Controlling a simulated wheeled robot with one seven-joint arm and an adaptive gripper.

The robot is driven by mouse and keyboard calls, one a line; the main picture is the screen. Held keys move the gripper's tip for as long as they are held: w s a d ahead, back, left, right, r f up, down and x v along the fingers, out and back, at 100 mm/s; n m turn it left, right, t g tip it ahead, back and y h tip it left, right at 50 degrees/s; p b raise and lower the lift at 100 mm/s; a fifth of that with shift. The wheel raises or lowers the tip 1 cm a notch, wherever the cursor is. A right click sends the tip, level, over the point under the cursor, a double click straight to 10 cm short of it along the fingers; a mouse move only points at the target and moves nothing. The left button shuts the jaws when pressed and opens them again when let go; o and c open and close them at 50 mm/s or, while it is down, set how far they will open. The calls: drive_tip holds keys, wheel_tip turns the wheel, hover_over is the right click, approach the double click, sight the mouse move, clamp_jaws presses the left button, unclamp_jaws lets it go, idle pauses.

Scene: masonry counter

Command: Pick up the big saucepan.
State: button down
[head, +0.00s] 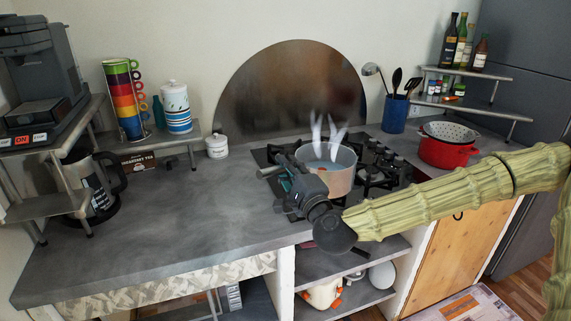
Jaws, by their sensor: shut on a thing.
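The big saucepan (342,182), a light metal pot, is at the gas hob in the middle of the head view. It looks upright, with its handle (267,172) pointing left. Pale wisps like steam show above it, and something orange shows inside. My gripper (283,170) comes in from the front right and is shut on the saucepan at its handle side. The gripper body hides part of the handle and the saucepan's lower left side. I cannot tell whether the saucepan's base touches the hob.
A red pot with a colander (447,146) stands right of the hob (385,165). A blue utensil holder (395,114) is behind it. A white lidded jar (217,146) stands back left. The grey counter (170,215) left of the hob is mostly clear.

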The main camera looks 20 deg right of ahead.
drive_tip(key=s, duration=0.1)
drive_tip(key=s+p, duration=0.1)
drive_tip(key=s+r, duration=0.1)
drive_tip(key=shift+s+a+p, duration=0.25)
drive_tip(key=shift+s+p, duration=0.05)
drive_tip(key=shift+p, duration=0.65)
drive_tip(key=p, duration=0.4)
drive_tip(key=shift+s, duration=0.2)
drive_tip(key=s+p, duration=0.1)
drive_tip(key=p, duration=0.4)
drive_tip(key=shift+a, duration=0.1)
drive_tip(key=shift+s+a+f+p, duration=0.1)
drive_tip(key=shift+s+p, duration=0.45)
drive_tip(key=shift+p, duration=0.9)
